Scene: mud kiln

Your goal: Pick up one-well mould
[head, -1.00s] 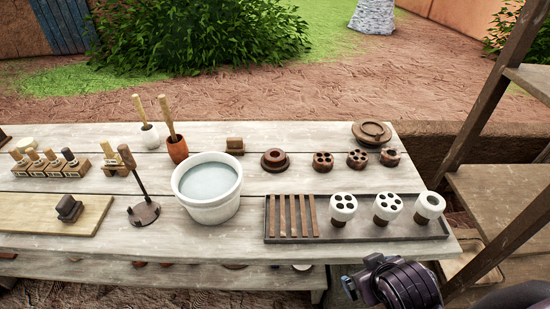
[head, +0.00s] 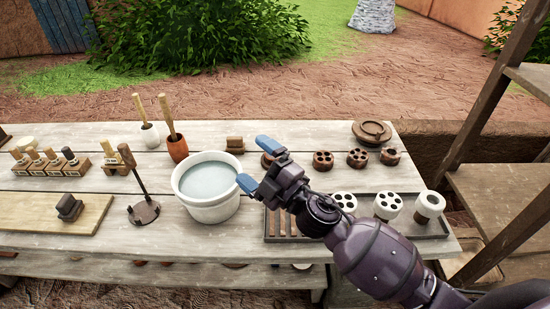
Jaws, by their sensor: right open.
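A dark brown round flanged piece with a single central opening, which looks like the one-well mould (head: 266,160), stands on the table just behind my right gripper. Most of it is hidden by the gripper now. My right gripper (head: 257,165) is open and empty, its blue fingertips spread, one by the mould and one by the tub's rim. I cannot tell its height over the table. My left gripper is not in view.
A white tub (head: 208,208) of water stands left of the gripper. Brown moulds with several wells (head: 322,160) stand to the right. A dark tray (head: 440,236) under my arm holds strips and white-topped pieces. A wooden shelf (head: 500,190) stands at the right.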

